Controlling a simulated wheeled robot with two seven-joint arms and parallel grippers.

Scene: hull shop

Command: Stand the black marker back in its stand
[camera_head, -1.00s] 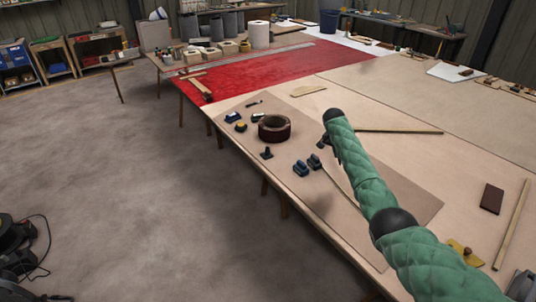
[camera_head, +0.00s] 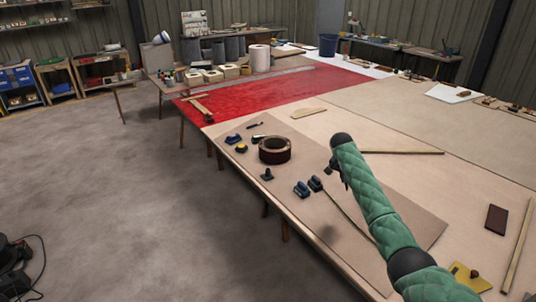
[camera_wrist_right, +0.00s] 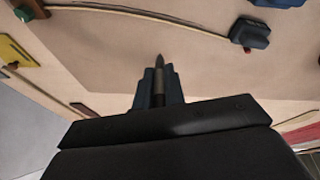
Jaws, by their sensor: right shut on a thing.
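My right gripper (camera_head: 333,172) is above the brown sheet on the table, small and partly hidden by its own wrist in the head view. In the right wrist view, the right gripper (camera_wrist_right: 158,92) is shut on a slim dark marker (camera_wrist_right: 158,70), whose pointed tip sticks out past the fingers. A small black piece with a flat base and a short upright part (camera_head: 267,174) stands near the table's front edge, left of the gripper. It may be the stand, but it is too small to be sure. My left gripper is not in view.
A dark tape roll (camera_head: 274,150) stands behind the black piece. Two blue-black tools (camera_head: 301,189) lie between that piece and my arm; a thin strip runs from them. A yellow plate (camera_head: 462,272) lies at right. The brown sheet (camera_head: 395,195) is mostly clear.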

